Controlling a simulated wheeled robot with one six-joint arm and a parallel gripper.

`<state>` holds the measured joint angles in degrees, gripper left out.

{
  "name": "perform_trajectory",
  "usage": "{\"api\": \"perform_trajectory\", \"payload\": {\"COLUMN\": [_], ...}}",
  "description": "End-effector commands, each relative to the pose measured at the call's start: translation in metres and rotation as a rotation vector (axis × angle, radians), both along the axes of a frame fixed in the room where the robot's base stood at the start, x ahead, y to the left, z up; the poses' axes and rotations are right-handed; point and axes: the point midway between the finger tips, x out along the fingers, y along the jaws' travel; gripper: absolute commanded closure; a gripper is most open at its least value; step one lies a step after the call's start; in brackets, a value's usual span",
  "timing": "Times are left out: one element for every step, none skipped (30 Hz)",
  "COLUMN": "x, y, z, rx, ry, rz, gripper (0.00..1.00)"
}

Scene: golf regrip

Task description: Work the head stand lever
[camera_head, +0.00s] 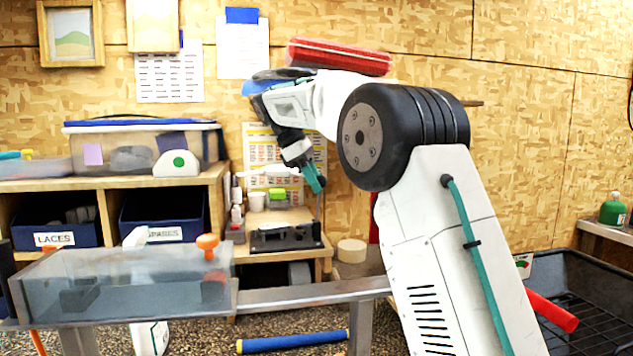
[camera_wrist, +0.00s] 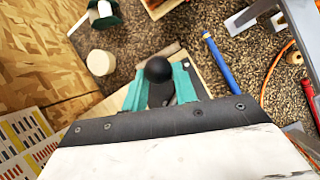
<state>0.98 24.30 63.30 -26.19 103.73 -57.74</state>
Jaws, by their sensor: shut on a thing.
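The head stand (camera_head: 285,237) is a low black fixture on a small wooden bench at the back, with a thin upright lever (camera_head: 318,206) at its right end. My gripper (camera_head: 317,184) is at the lever's top, pointing down and right. In the wrist view, the lever's round black knob (camera_wrist: 158,69) sits between my two teal fingers (camera_wrist: 160,88), which are shut on it. The fingers and knob hide the rod and most of the stand there.
A clear tank (camera_head: 120,290) with an orange knob is at front left. A blue roller-like tube (camera_head: 293,342) lies on the pebbled floor. A pale round block (camera_head: 351,251) stands right of the bench. A black crate (camera_head: 590,300) with a red tube is at right.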

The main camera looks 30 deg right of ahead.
Motion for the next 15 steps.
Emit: {"api": "perform_trajectory", "payload": {"x": [-0.0017,-0.0017,-0.0016,-0.0016,-0.0016,-0.0016,-0.0015,-0.0016,-0.0017,-0.0017,-0.0017,-0.0016,-0.0016,-0.0015,-0.0014], "y": [0.0071,0.0072,0.0072,0.0069,0.0061,0.0048,0.0043,0.0026,0.0011,0.0005,0.0000,-0.0004,-0.0005,-0.0004,-0.0003], "z": [-0.0032,-0.0031,-0.0032,-0.0030,-0.0028,-0.0025,-0.0023,-0.0021,-0.0018,-0.0017,-0.0015,-0.0012,-0.0009,-0.0002,0.0014], "rx": [0.012,0.012,0.012,0.012,0.012,0.011,0.010,0.010,0.009,0.009,0.009,0.008,0.008,0.008,0.008], "ry": [0.014,0.014,0.014,0.014,0.013,0.012,0.011,0.010,0.009,0.008,0.008,0.007,0.007,0.006,0.006], "rz": [0.004,0.004,0.004,0.004,0.003,0.002,0.001,-0.001,-0.002,-0.003,-0.003,-0.003,-0.003,-0.003,-0.003], "gripper": [1.00,1.00,0.64,0.55,0.51,0.51,0.51,0.51,0.51,0.51,0.51,0.51,0.51,0.51,0.51]}}
